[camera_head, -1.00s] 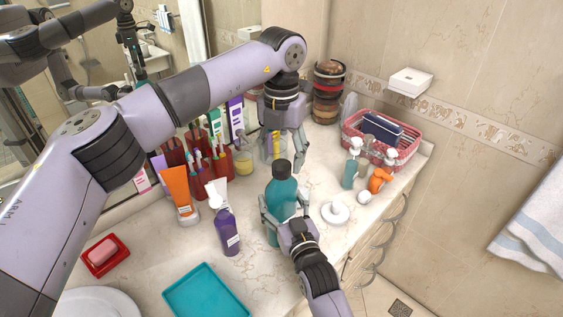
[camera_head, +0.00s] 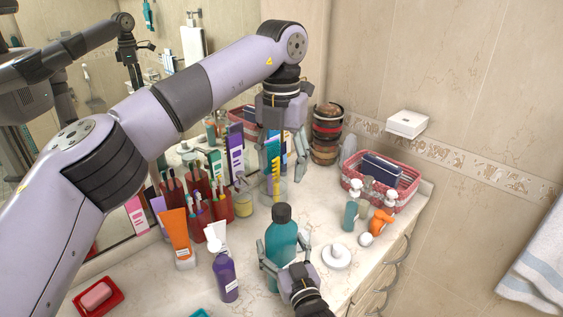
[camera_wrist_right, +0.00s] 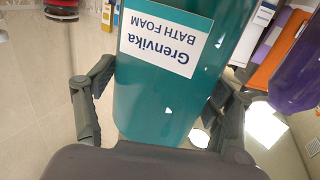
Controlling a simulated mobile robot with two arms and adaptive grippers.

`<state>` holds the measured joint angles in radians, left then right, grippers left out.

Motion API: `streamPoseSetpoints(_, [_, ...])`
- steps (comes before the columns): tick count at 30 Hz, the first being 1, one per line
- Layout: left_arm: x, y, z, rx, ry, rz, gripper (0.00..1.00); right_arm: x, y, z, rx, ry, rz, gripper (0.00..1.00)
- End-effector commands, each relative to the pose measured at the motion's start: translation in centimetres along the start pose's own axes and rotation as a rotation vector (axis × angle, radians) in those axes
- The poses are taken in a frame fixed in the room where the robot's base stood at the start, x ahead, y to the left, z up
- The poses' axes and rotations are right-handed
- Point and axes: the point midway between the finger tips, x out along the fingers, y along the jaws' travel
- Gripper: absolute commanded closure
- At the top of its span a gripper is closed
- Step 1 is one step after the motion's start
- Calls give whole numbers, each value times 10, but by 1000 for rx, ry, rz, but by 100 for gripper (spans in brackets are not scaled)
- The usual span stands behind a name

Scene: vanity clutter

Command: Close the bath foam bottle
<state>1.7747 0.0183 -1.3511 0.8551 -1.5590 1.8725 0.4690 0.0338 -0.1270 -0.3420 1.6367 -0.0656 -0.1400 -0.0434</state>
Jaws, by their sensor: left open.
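The teal bath foam bottle (camera_head: 281,240) stands upright near the front of the counter, with a dark cap (camera_head: 282,212) sitting on its top. In the right wrist view the bottle (camera_wrist_right: 160,95) fills the middle, its white label upside down and its cap out of frame. My right gripper (camera_head: 284,256) has its fingers on both sides of the bottle's body and appears to grip it. My left gripper (camera_head: 286,172) is open and empty. It hangs fingers down, higher in the picture than the cap and apart from it.
A purple pump bottle (camera_head: 225,277) and an orange tube (camera_head: 177,238) stand to the left. A white dish (camera_head: 337,257), a teal pump bottle (camera_head: 350,215) and an orange bottle (camera_head: 380,222) are at the right. A pink basket (camera_head: 405,187) is behind them.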

Motion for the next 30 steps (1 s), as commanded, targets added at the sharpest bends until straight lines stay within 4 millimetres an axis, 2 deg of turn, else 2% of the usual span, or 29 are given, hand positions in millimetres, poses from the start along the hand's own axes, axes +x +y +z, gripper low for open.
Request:
streamPoseSetpoints(6, [0,0,0,0,0,0,43,0,0,0,0,0,0,8])
streamPoseSetpoints(17, [0,0,0,-1,0,0,43,-3,0,0,0,-1,0,8])
streamPoseSetpoints(22, [0,0,0,-1,0,0,43,-26,0,1,0,-2,1,8])
streamPoseSetpoints(30, [0,0,0,0,0,0,43,-84,0,1,0,-2,0,8])
